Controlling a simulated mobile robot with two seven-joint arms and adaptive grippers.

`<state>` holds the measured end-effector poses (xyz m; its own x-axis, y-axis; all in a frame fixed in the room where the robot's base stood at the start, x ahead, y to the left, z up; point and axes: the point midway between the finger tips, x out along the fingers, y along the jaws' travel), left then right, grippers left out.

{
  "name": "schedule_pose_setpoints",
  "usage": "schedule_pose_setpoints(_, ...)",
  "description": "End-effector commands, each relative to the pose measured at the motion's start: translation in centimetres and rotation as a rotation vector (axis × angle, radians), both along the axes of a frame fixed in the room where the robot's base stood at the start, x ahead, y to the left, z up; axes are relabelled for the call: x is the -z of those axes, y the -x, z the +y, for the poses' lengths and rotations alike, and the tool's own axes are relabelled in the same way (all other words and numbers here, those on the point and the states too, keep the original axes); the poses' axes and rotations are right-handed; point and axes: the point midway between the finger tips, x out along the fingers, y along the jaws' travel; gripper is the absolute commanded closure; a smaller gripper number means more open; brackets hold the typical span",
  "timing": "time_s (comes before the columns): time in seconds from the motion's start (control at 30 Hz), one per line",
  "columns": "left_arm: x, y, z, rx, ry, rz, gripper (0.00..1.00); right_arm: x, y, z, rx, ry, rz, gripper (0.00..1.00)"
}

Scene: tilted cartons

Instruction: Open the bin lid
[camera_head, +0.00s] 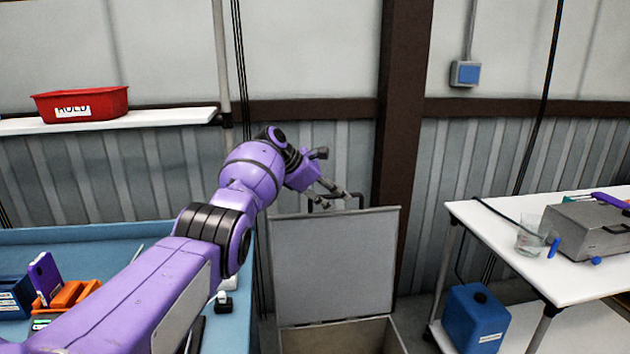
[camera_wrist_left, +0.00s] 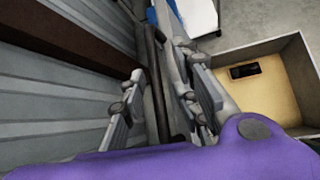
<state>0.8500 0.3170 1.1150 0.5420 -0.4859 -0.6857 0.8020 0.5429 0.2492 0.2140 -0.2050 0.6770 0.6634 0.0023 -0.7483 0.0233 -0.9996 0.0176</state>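The bin (camera_head: 340,338) stands on the floor at the lower middle of the head view. Its grey lid (camera_head: 335,265) stands raised, nearly upright, at the back of the opening. A dark bar handle (camera_head: 361,199) shows at the lid's top edge. My left gripper (camera_head: 330,190) is at this handle. In the left wrist view its fingers (camera_wrist_left: 163,108) are apart, with the dark handle bar (camera_wrist_left: 156,75) between them. The open bin (camera_wrist_left: 294,50) shows at right there, with a small dark item (camera_wrist_left: 244,71) on its tan floor. My right gripper is not seen.
A blue-topped table (camera_head: 100,236) with small containers is at left, partly behind my left arm. A white table (camera_head: 497,222) at right carries a grey case (camera_head: 590,230) and a glass (camera_head: 530,238). A brown post (camera_head: 402,120) and ribbed wall stand close behind the lid.

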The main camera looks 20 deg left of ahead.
Motion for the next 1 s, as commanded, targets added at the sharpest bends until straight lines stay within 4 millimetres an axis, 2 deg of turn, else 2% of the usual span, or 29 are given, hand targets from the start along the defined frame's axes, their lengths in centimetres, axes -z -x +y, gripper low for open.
schedule_pose_setpoints(0.43, -5.8, 4.6, 4.0, -0.002, -0.002, -0.002, 0.71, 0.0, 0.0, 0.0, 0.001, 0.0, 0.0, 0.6)
schedule_pose_setpoints(0.63, -6.7, 5.4, 4.6, 0.0, -0.002, 0.001, 0.71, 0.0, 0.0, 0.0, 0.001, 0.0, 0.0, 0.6)
schedule_pose_setpoints(1.0, -6.8, 5.4, 4.7, 0.0, -0.001, 0.001, 0.71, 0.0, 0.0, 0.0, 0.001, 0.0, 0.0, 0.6)
